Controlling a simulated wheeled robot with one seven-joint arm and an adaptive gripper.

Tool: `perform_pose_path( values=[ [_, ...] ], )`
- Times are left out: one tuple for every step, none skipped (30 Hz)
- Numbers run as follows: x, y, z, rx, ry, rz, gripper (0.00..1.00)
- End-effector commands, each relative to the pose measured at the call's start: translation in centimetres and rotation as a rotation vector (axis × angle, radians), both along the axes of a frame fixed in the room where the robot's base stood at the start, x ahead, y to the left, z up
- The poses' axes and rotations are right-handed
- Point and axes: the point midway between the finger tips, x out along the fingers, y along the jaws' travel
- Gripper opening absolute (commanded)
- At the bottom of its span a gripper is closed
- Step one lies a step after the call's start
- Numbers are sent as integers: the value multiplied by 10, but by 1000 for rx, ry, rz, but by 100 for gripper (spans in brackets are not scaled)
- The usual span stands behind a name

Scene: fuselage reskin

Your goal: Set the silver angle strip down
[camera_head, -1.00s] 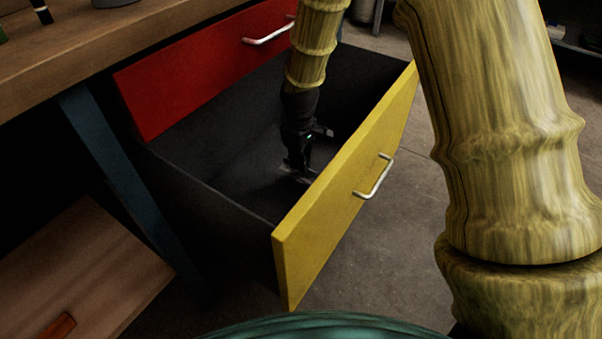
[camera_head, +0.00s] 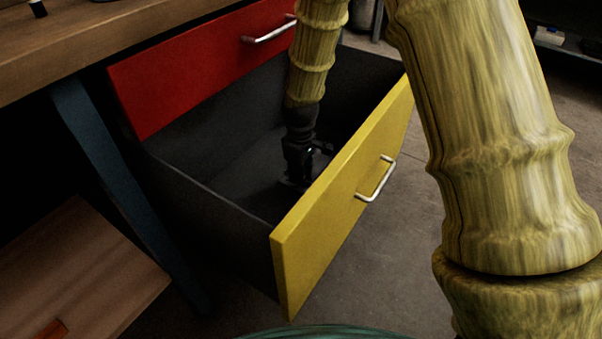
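My gripper (camera_head: 298,180) points down inside the open yellow-fronted drawer (camera_head: 345,190), low over its dark floor and close behind the yellow front. It is small and dark in this view, so I cannot tell whether its fingers are open or shut. A faint pale trace shows at the fingertips, but the silver angle strip cannot be made out clearly. Whether the strip is held or lies on the drawer floor cannot be told.
A shut red drawer (camera_head: 190,75) with a metal handle sits above, under the wooden bench top (camera_head: 100,45). A blue bench leg (camera_head: 115,170) and a wooden board (camera_head: 80,270) stand left. The drawer's dark walls surround my gripper. Concrete floor lies right.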

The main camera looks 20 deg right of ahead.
Motion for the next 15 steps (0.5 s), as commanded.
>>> perform_pose_path(
  values=[
    [0,0,0,0,0,0,27],
    [0,0,0,0,0,0,27],
    [0,0,0,0,0,0,27],
    [0,0,0,0,0,0,27],
    [0,0,0,0,0,0,27],
    [0,0,0,0,0,0,27],
    [0,0,0,0,0,0,27],
    [0,0,0,-1,1,0,27],
    [0,0,0,0,1,0,27],
    [0,0,0,-1,1,0,27],
    [0,0,0,-1,1,0,27],
    [0,0,0,-1,1,0,27],
    [0,0,0,-1,1,0,27],
    [0,0,1,-1,1,0,27],
    [0,0,2,-1,1,0,27]
  ],
)
